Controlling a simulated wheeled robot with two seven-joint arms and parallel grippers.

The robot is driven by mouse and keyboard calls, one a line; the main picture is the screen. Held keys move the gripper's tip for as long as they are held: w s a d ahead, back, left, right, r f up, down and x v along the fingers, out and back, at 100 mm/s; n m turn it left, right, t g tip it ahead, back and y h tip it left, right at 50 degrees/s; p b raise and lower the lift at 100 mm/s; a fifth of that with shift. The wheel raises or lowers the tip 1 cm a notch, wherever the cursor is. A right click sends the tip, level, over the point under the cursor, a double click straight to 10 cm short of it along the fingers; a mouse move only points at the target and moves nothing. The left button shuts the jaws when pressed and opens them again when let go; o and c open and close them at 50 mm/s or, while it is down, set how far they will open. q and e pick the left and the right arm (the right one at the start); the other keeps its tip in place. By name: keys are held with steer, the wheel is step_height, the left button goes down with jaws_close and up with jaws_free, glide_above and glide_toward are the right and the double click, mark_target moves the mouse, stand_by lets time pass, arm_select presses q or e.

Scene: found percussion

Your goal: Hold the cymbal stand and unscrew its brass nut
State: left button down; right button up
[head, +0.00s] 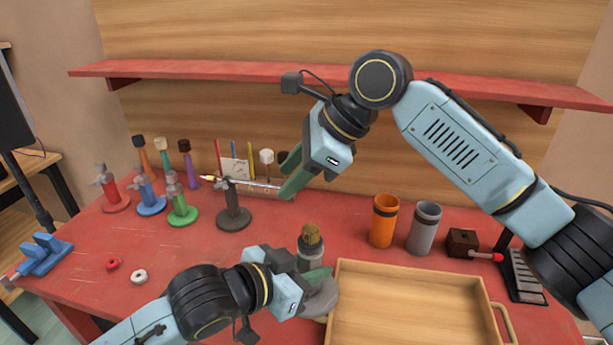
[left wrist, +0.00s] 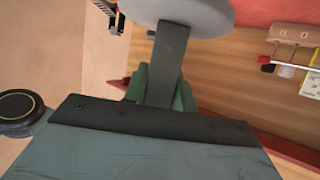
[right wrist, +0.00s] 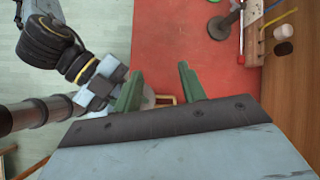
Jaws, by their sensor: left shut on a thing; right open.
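The cymbal stand is a grey post (head: 310,262) on a round grey base (head: 322,299), with the ridged brass nut (head: 312,236) on its top. My left gripper (head: 318,277) is shut on the post, below the nut. In the left wrist view the post (left wrist: 167,65) runs between the green fingers (left wrist: 160,92), with the base (left wrist: 190,10) at the top edge. My right gripper (head: 291,175) is open and empty, above and behind the nut, apart from it. In the right wrist view its fingers (right wrist: 160,90) are spread; the nut cannot be made out there.
A wooden tray (head: 415,272) lies right of the stand. An orange cup (head: 383,222) and a grey cup (head: 424,230) stand behind it. A dark stand (head: 233,208) and several coloured stands are at the left. A red ring (head: 113,264) and a white ring (head: 139,277) lie front left.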

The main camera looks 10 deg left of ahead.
mark_target(306, 228)
steer(key=s+d+r+h, duration=0.1)
steer(key=s+h, duration=0.1)
steer(key=s+d+h, duration=0.1)
steer(key=h, duration=0.2)
steer(key=s+d+r+n+h, duration=0.1)
steer(key=s+h, duration=0.1)
steer(key=shift+s+r+g, duration=0.3)
steer(key=shift+s+r, duration=0.05)
steer(key=shift+f, duration=3.95)
